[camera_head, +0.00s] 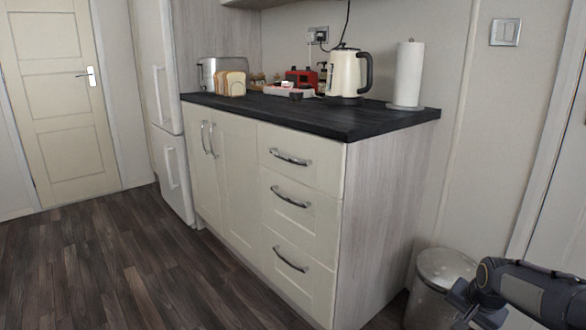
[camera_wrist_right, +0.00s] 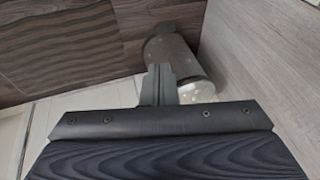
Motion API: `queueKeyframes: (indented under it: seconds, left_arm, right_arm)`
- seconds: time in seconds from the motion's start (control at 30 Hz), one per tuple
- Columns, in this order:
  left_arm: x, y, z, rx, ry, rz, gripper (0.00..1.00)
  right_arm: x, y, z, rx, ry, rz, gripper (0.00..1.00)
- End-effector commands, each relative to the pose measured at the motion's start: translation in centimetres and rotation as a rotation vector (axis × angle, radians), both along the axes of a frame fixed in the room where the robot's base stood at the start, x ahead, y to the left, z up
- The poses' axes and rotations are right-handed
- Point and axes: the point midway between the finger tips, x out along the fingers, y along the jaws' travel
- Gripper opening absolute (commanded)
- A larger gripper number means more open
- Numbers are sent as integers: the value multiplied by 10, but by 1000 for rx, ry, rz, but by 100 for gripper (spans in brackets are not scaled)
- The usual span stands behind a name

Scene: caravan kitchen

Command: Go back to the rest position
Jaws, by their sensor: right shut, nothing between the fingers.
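My right arm reaches in from the lower right in the head view. My right gripper (camera_head: 465,303) is in front of a metal bin, low beside the end of the counter. In the right wrist view its fingers (camera_wrist_right: 160,85) are together with nothing between them. My left arm and left gripper are not in view.
The grey metal bin (camera_head: 442,268) stands by the wall; it also shows in the wrist view (camera_wrist_right: 172,52). The cream cabinet (camera_head: 270,190) carries a dark worktop (camera_head: 330,121) with a kettle (camera_head: 346,75), paper roll (camera_head: 408,72), bread (camera_head: 232,84) and toaster (camera_head: 215,66). The floor at left is clear.

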Motion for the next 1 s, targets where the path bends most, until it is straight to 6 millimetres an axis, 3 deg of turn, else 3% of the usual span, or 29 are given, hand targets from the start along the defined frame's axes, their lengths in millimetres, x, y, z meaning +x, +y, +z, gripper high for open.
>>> queueKeyframes:
  seconds: [0.03,0.2,0.3,0.5,0.8,0.83,1.0]
  left_arm:
    - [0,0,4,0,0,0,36]
    - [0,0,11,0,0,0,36]
    - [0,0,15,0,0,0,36]
    - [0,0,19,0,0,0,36]
    - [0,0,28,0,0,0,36]
    - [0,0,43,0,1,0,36]
    - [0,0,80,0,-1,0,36]
  right_arm:
    - [-25,15,22,40,-21,46,0]
    - [-108,70,65,118,-73,247,0]
    - [-154,101,77,132,-104,368,0]
    - [-219,143,81,116,-148,545,0]
    - [-284,182,67,60,-183,727,0]
    - [-281,181,84,63,-180,723,0]
    - [-280,181,121,65,-178,721,0]
